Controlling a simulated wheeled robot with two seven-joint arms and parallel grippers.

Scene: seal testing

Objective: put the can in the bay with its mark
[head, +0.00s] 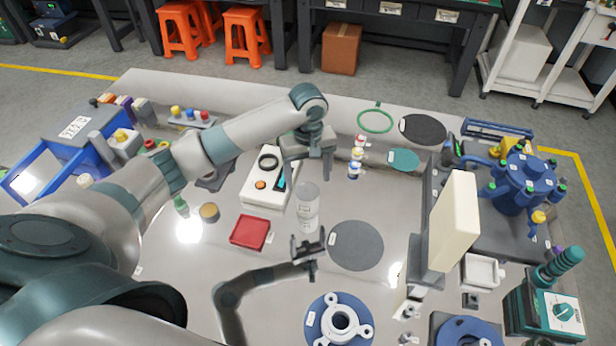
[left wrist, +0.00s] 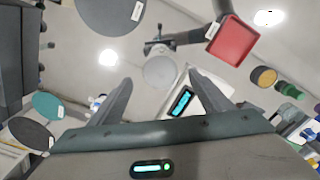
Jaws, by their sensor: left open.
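The can (head: 307,210) is a pale upright cylinder with small dark marks on its side, standing near the middle of the table. Its round top (left wrist: 160,72) shows between the fingers in the left wrist view. My left gripper (head: 309,172) is open with its fingers pointing down, above and slightly behind the can. In the left wrist view the fingers (left wrist: 160,80) are spread and nothing is held. I cannot make out which place is the bay with the can's mark. My right gripper is not in view.
A dark jointed arm with a clamp (head: 310,245) stands close in front of the can. A red tray (head: 250,233) lies left, a grey round mat (head: 356,246) right. A white device (head: 262,190) lies behind left. A cream block (head: 455,222) stands tall at right.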

